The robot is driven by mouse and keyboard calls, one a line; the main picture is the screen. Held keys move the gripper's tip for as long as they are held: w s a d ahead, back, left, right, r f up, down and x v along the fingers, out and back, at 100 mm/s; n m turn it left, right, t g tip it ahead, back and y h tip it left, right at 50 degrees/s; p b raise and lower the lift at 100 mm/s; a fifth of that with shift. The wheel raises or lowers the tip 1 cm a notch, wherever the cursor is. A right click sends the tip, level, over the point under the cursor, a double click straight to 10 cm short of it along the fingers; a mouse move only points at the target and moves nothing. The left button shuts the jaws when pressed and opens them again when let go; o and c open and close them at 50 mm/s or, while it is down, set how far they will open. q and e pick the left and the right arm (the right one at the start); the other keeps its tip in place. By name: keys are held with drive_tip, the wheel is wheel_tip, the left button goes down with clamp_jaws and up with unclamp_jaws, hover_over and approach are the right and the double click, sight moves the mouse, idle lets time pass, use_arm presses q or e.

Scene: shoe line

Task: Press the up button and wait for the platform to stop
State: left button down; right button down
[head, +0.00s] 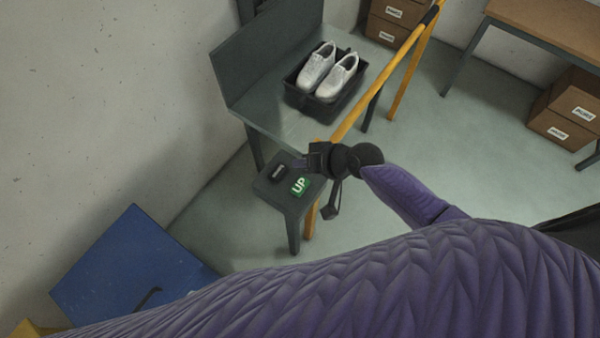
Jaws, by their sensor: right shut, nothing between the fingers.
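The green up button (300,185), marked "UP", sits on top of a small dark control stand (292,204). A second, black button (278,172) with a small label lies to its left on the same stand. My right gripper (301,163) is shut and empty. In the picture it shows just above the green button, near the stand's far edge. I cannot tell whether it touches the stand. My left gripper is not in view. A blue flat panel (130,262) shows at the lower left, partly hidden by my arm; I cannot tell whether it is the platform.
A grey bench (262,108) with a back panel holds a black tray (300,97) with two white shoes (337,77). A yellow rail (392,75) runs close behind my right wrist. Cardboard boxes (565,108) stand by a brown-topped table (550,28) at right. Open floor lies between.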

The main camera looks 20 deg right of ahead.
sight(303, 187)
drive_tip(key=shift+s, duration=0.1)
drive_tip(key=shift+f, duration=0.1)
wheel_tip(303, 187, down, 9)
drive_tip(key=b, duration=0.8)
drive_tip(key=shift+b, duration=0.35)
idle(1.3)
drive_tip(key=shift+f, duration=0.3)
